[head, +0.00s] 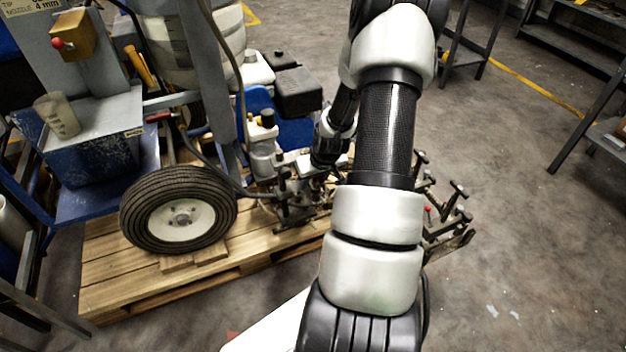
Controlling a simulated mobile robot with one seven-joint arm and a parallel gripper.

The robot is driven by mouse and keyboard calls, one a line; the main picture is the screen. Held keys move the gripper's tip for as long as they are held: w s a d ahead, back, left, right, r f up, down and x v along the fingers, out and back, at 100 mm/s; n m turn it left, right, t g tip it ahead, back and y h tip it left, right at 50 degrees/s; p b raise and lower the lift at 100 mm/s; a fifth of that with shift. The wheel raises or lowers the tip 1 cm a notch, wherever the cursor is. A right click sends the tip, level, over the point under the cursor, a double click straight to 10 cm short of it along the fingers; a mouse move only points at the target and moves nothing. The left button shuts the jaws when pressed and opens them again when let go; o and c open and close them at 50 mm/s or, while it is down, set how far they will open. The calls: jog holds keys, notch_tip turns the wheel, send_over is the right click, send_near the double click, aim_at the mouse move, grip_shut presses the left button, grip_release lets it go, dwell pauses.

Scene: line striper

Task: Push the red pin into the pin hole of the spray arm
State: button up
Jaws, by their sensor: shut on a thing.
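My gripper (326,158) is low beside the striper's front metalwork, partly hidden by my own arm. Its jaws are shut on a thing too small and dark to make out. A small red-topped piece (428,208), which looks like the red pin, stands among the dark metal bars right of my arm. These bars, with several knobs, look like the spray arm (452,222). The middle of this assembly is hidden behind my arm. I cannot see the pin hole, nor tell how deep the red piece sits.
The striper stands on a wooden pallet (130,275), with a black-tyred wheel (178,210) in front. A grey hopper with a blue base (90,150) is at left. An engine (298,92) stands behind my gripper. The concrete floor at right is clear up to the benches (570,45).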

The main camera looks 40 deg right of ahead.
jog(key=shift+s+f, duration=0.1)
jog(key=shift+f, duration=0.15)
dwell(0.3)
jog(key=shift+f, duration=0.1)
jog(key=shift+a+f, duration=0.1)
jog(key=shift+f, duration=0.2)
jog(key=shift+f, duration=0.3)
